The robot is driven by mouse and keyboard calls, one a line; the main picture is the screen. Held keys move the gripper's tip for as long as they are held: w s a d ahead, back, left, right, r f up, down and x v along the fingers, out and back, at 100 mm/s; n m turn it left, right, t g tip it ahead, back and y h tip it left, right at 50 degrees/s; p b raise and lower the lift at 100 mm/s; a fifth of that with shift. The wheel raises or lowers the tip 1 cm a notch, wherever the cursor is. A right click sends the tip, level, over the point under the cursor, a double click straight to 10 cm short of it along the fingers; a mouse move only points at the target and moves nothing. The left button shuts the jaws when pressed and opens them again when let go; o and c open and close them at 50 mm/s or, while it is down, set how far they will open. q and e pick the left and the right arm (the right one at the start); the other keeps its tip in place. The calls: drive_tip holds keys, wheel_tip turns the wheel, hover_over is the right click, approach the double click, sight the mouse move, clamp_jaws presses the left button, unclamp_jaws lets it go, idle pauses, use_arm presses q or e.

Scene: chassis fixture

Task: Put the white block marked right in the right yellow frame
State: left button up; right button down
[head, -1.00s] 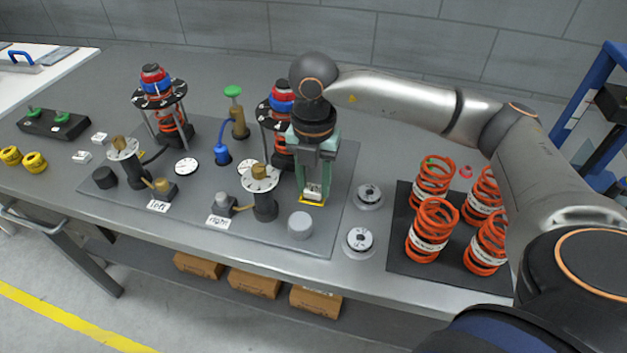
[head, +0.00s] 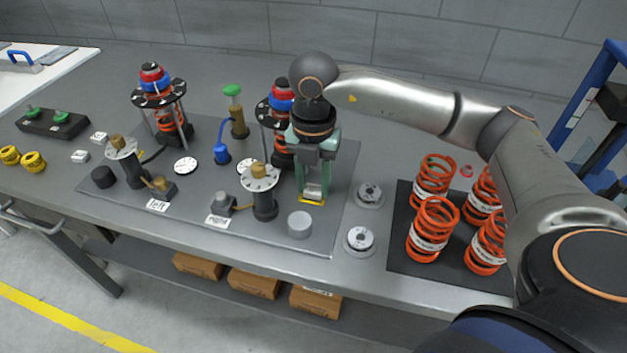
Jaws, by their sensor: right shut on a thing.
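My right gripper (head: 312,194) points down at the right yellow frame (head: 312,203) on the grey fixture plate. It is shut on the white block, which sits low between the fingers. The block's outline and mark are hard to make out. The fingertips are right at the frame. Only the frame's near edge shows clearly, so I cannot tell how deep the block sits in it. The "right" label (head: 217,221) lies at the plate's front edge. My left gripper is out of view.
A round-topped post (head: 262,190) and a grey cylinder (head: 299,224) stand close to my right gripper. A strut tower (head: 281,100) is behind it. Orange springs (head: 432,230) stand on a dark mat to the right.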

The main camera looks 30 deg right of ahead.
drive_tip(key=shift+f, duration=0.15)
drive_tip(key=shift+c, duration=1.9)
unclamp_jaws()
wheel_tip(320, 180, up, 7)
drive_tip(key=p, duration=0.5)
